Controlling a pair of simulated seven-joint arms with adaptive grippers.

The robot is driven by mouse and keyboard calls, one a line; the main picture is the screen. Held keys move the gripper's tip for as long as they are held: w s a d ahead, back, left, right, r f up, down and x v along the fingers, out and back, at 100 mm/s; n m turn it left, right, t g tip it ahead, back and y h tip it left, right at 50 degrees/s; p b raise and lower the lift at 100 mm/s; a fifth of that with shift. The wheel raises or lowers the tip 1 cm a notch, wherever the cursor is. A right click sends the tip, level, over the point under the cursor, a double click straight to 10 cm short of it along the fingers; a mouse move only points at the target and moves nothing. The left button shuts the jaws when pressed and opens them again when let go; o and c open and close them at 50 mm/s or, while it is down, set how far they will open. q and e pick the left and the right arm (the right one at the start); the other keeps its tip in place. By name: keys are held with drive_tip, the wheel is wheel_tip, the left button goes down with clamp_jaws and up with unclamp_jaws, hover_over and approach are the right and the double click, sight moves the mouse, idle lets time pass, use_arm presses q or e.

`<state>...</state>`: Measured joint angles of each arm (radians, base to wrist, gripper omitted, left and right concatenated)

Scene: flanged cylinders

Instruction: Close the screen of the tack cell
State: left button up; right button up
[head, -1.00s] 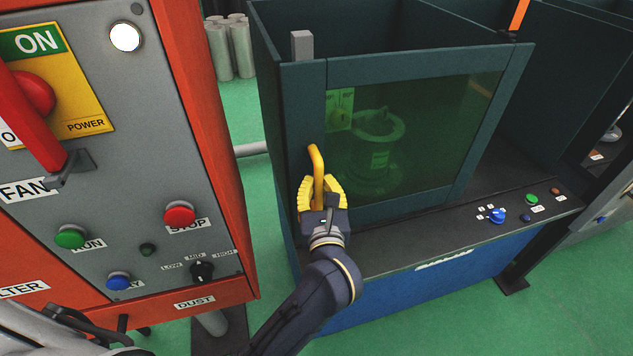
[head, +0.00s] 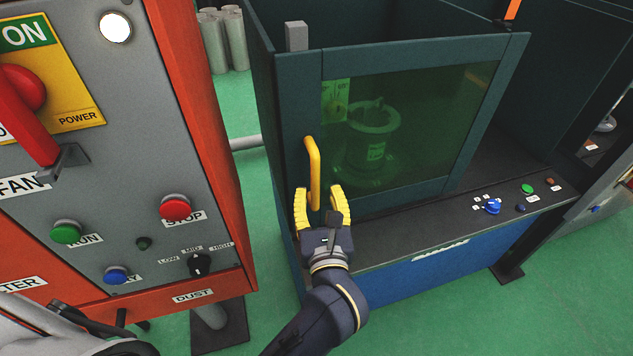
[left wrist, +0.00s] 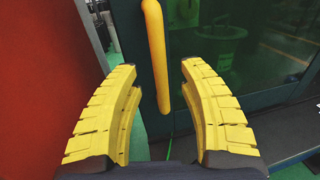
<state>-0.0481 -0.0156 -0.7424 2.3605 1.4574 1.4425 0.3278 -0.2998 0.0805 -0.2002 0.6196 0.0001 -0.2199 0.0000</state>
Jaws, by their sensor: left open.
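The screen of the tack cell (head: 410,120) is a dark teal framed panel with a green see-through window. It stands across the front of the cell, and a flanged cylinder (head: 372,150) shows through it. A yellow bar handle (head: 313,172) is upright on the screen's left side. My left gripper (head: 322,192) is open just below and in front of the handle. In the left wrist view the handle (left wrist: 156,55) runs down between the two spread yellow fingers (left wrist: 157,75), with gaps on both sides. My right gripper is not in view.
An orange and grey control cabinet (head: 150,130) with buttons and a red lever stands close on the left. A ledge with a blue knob (head: 493,207) and buttons runs along the cell's front. Grey cylinders (head: 225,40) stand behind. Green floor is clear in front.

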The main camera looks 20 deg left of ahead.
use_arm(q)
drive_tip(key=v, duration=0.6)
idle(0.4)
